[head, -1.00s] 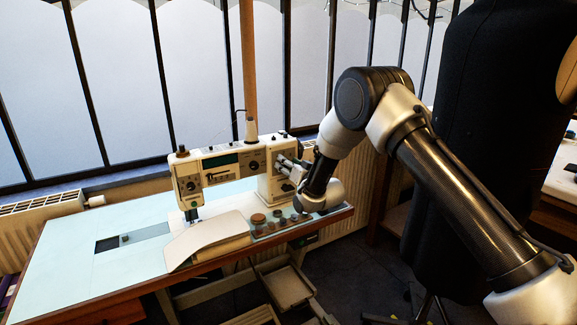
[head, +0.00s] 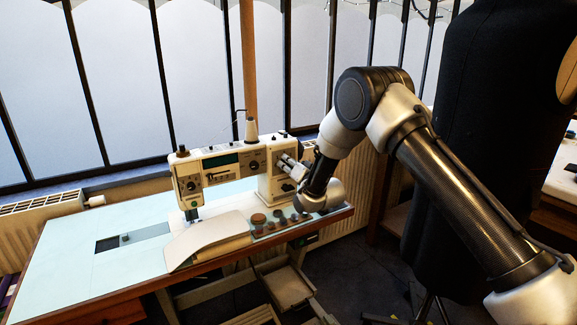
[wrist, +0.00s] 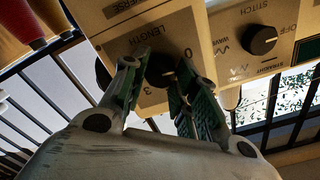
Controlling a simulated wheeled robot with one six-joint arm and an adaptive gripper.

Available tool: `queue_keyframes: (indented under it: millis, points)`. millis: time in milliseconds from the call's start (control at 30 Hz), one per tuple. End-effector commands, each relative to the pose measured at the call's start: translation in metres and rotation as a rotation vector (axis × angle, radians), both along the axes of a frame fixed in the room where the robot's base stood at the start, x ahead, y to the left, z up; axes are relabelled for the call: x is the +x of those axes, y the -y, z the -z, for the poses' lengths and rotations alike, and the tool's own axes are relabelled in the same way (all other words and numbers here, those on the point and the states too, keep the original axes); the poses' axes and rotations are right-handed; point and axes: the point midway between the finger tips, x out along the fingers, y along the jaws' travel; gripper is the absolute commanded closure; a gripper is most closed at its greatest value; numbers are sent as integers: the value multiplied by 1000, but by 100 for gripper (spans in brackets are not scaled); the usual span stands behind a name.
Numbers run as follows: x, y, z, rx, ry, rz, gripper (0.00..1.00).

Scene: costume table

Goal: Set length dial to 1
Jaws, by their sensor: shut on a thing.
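The length dial (wrist: 160,72) is a dark round knob on the cream front of the sewing machine (head: 271,185). In the wrist view it sits between the green-grey fingers of my gripper (wrist: 157,75), which is shut on it. The printed word LENGTH and the figures 0 and 3 show around it. The dial's pointer cannot be made out, so its setting is unclear. In the head view my gripper (head: 287,163) reaches the right end of the machine from the right, and the dial is hidden behind it.
A black stitch dial (wrist: 262,40) is to the right of the length dial. A thread cone (head: 251,131) stands on the machine. Several small round items (head: 258,219) stand at the table's front right. The pale blue table (head: 70,275) is clear at left. A dark dress form (head: 470,130) stands at right.

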Motion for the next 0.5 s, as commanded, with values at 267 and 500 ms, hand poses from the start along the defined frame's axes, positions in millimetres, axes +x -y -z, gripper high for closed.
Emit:
queue_keyframes:
  millis: [267,500]
  points:
    - [0,1,1,203,-138,1,95]
    - [0,1,1,354,-240,1,95]
